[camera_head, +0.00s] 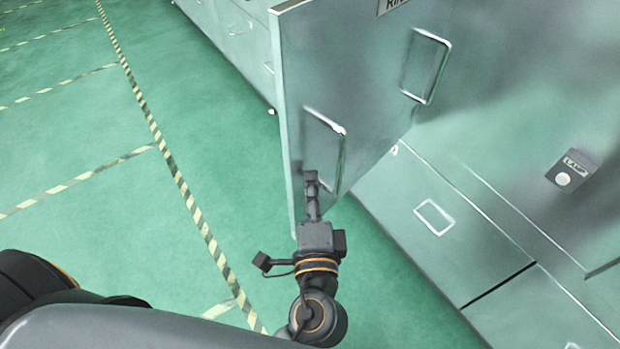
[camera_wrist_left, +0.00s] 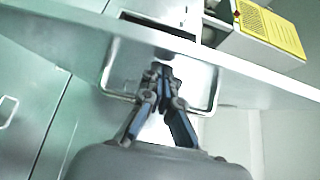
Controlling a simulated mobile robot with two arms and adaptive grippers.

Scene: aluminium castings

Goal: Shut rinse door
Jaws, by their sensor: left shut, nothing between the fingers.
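The rinse door (camera_head: 345,75) stands open, swung out from the grey-green machine. Its label is cut off at the top of the head view, with "Rin" readable. The door face has two rectangular bar handles, a near one (camera_head: 341,155) and a far one (camera_head: 446,62). My left gripper (camera_head: 311,177) is shut and empty, at the door's lower outer part by the near handle. In the left wrist view, its closed fingertips (camera_wrist_left: 163,70) overlap a rectangular handle loop (camera_wrist_left: 214,92); I cannot tell whether they touch. My right gripper is not in view.
The machine's lower panel (camera_head: 395,205) and a small box with a round button (camera_head: 563,179) are at the right. Green floor with striped tape (camera_head: 165,150) lies free at the left. A yellow label (camera_wrist_left: 270,28) shows in the left wrist view.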

